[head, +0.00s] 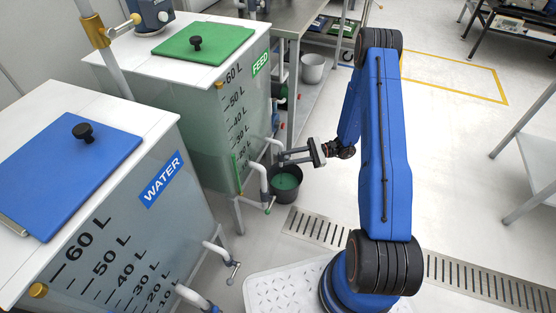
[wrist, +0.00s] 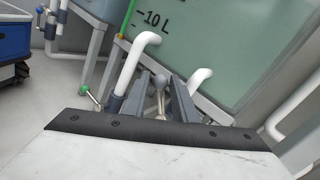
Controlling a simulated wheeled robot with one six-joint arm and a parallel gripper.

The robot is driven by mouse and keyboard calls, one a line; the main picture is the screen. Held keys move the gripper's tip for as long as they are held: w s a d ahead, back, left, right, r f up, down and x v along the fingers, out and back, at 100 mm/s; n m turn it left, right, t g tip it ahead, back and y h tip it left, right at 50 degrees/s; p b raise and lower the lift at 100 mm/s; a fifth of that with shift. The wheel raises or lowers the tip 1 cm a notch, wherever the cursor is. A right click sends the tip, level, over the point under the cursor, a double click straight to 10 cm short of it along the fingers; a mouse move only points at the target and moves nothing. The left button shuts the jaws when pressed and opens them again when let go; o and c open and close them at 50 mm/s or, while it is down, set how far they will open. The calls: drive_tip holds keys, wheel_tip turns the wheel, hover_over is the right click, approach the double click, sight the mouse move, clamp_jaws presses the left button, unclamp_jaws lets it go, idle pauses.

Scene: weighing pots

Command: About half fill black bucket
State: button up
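The black bucket (head: 287,196) stands on the floor beside the feed tank's front corner in the head view, with green liquid (head: 286,181) inside below its rim. My gripper (head: 283,158) is just above and beside the bucket, reaching left toward the feed tank's pipes. In the wrist view my gripper (wrist: 163,98) has its two grey fingers apart, with a small grey knob and stem (wrist: 160,82) between them. Contact with the knob is unclear. The feed tank (head: 205,105) has a green label and green lid. The wrist view does not show the bucket.
The water tank (head: 130,235) with a blue lid stands at the near left. White pipes (head: 262,180) with taps stick out from the tanks. A floor drain (head: 460,280) runs to the right, and open floor lies beyond.

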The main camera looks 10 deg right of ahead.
drive_tip(key=shift+a, duration=2.6)
clamp_jaws()
